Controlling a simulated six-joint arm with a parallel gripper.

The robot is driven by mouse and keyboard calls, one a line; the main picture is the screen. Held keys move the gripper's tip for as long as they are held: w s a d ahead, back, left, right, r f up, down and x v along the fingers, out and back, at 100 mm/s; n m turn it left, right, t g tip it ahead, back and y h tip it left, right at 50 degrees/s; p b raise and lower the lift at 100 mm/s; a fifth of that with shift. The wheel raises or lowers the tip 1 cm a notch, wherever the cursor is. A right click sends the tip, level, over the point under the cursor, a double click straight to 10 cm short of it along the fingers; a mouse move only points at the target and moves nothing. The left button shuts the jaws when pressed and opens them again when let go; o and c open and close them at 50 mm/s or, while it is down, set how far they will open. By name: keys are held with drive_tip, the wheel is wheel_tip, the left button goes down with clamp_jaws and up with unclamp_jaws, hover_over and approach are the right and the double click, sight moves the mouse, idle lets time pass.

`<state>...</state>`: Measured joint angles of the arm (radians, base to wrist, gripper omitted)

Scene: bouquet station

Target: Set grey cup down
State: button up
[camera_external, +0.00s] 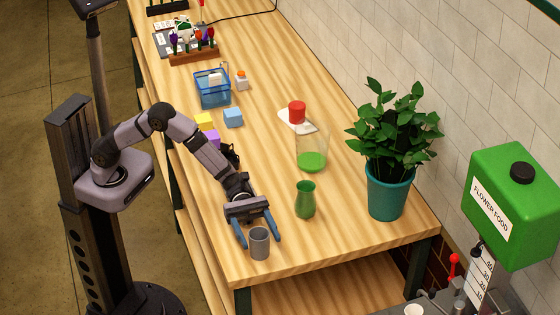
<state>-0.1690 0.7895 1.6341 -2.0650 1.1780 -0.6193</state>
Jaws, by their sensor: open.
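The grey cup (259,245) stands upright on the wooden table (330,245) near its front edge. My gripper (259,238) is open, with its two blue fingers spread and pointing down toward the cup. One finger is to the left of the cup and the other to its right. The cup lies between or just in front of the fingertips; from this single view I cannot tell whether either finger touches it.
A green vase (305,199) stands close to the right of my gripper. Colored blocks (233,117) and a blue basket (212,93) lie farther back. The front right tabletop is clear.

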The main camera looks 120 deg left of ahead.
drive_tip(key=shift+r, duration=0.1)
drive_tip(key=shift+a, duration=0.1)
drive_tip(key=b+v, duration=0.1)
drive_tip(key=v, duration=0.6)
drive_tip(key=shift+s+a+r, duration=0.1)
drive_tip(key=shift+s, duration=0.15)
